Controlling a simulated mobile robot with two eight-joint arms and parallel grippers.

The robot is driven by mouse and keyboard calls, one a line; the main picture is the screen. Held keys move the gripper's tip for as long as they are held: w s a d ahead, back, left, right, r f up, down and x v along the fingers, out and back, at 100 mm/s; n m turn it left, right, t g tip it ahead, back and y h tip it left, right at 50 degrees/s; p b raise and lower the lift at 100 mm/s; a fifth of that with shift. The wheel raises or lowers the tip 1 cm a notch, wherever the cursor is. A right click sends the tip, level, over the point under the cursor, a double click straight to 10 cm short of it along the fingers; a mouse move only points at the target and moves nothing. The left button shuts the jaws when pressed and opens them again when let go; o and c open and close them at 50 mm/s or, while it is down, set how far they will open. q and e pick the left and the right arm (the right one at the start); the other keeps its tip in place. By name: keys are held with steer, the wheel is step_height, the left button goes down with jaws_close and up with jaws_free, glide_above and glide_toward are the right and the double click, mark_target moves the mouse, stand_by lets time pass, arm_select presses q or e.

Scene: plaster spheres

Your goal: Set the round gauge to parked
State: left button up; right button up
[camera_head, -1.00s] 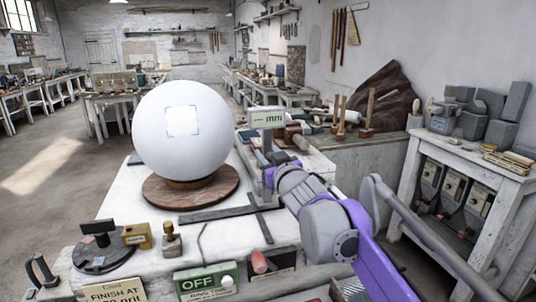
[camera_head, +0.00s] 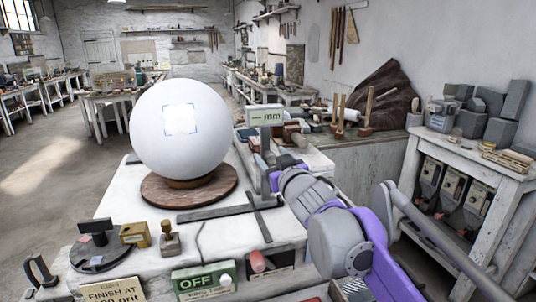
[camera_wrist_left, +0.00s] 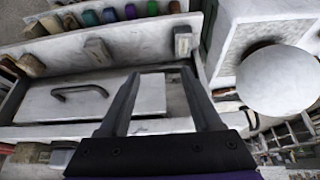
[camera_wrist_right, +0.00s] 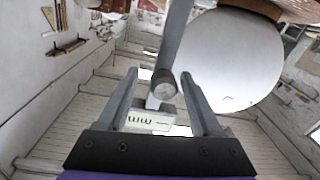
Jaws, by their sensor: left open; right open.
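The round gauge (camera_head: 265,116) is a grey post on dark crossed feet, with a pale display marked "mm", just right of the large white sphere (camera_head: 180,150). In the right wrist view the gauge display (camera_wrist_right: 150,121) appears upside down between the fingers, with a grey bar and round knob (camera_wrist_right: 163,82) before it. My right gripper (camera_wrist_right: 160,76) is open around the line of that bar; contact cannot be told. In the head view it is at the post, partly hidden. My left gripper (camera_wrist_left: 161,74) is open and empty above a white surface with a dark handle, outside the head view.
The sphere rests on a round wooden base (camera_head: 160,193) on the white bench. A green OFF box (camera_head: 204,280), a wooden-handled stamp (camera_head: 169,238) and a brass block (camera_head: 135,234) line the front. A shelf unit (camera_head: 470,190) stands at the right.

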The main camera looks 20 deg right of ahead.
steer(key=s, duration=0.8)
steer(key=shift+d+b, duration=0.3)
steer(key=s+f+m+g+h+p, duration=0.1)
steer(key=s+f+g, duration=0.2)
steer(key=s+f, duration=0.3)
steer(key=s+d+f+m+g+h+p, duration=0.1)
steer(key=s+f+g, duration=0.2)
steer(key=f, duration=1)
steer(key=s+d+f+m+g+h+p, duration=0.1)
steer(key=s+f+g, duration=0.2)
steer(key=s+f, duration=0.5)
steer(key=shift+s+d+f+p, duration=0.15)
steer(key=shift+f+p, duration=0.05)
steer(key=shift+f, duration=0.15)
steer(key=shift+s+d+f+p, duration=0.1)
steer(key=shift+s+f+p, duration=0.05)
steer(key=shift+f, duration=0.2)
steer(key=s+a+f+g+y, duration=0.1)
steer(key=s+a+f+g, duration=0.2)
steer(key=s+f, duration=0.5)
steer(key=shift+s+g+p, duration=0.3)
steer(key=shift+s+p, duration=0.05)
steer(key=shift+s, duration=0.05)
steer(key=shift+d, duration=0.1)
